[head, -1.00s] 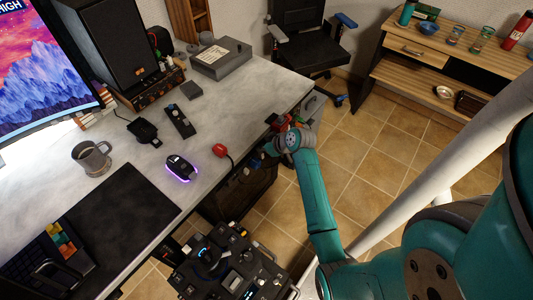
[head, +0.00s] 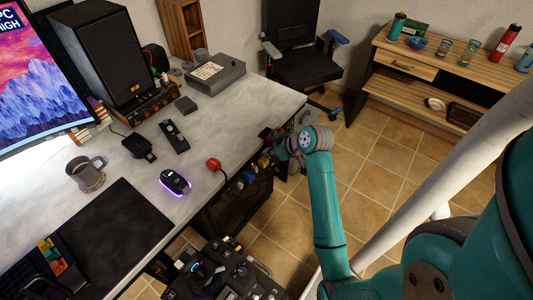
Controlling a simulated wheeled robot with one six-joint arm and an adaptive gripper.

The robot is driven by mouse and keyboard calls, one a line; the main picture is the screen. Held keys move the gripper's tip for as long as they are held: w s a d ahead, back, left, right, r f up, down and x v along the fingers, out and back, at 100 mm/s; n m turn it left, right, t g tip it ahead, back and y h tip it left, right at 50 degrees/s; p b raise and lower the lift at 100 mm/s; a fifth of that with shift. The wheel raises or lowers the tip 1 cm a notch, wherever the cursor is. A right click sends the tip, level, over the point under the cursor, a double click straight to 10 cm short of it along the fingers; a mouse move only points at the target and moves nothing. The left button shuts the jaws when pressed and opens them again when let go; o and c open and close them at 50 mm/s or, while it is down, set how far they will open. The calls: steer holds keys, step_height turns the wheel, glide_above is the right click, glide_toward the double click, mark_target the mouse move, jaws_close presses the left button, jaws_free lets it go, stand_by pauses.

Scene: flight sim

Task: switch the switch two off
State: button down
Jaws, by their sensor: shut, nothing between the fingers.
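A row of small coloured parts, which look like switches (head: 248,177), sits along the desk's front edge, below the red knob-like object. They are too small to tell which is switch two or how it is set. My gripper (head: 272,149) is shut and empty at the desk's front edge, near the far end of this row. The wrist partly hides the desk edge there, and I cannot tell whether the fingers touch a switch.
The desk (head: 225,120) carries a red knob-like object (head: 213,165), a lit mouse (head: 175,183), a mug (head: 87,173) and a grey box (head: 215,75). A control unit with a joystick (head: 215,270) stands below the front edge. Tiled floor (head: 370,170) lies open to the right.

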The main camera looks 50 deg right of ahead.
steer(key=shift+s+d+r+g, duration=0.15)
steer(key=shift+r+g, duration=0.15)
steer(key=shift+g, duration=0.4)
steer(key=shift+f, duration=0.1)
glide_above(254, 166)
steer(key=s, duration=0.2)
step_height(254, 166, down, 8)
steer(key=shift+r, duration=0.2)
step_height(254, 166, down, 3)
steer(key=shift+s+f, duration=0.15)
steer(key=shift+f, duration=0.45)
steer(key=shift+s, duration=0.1)
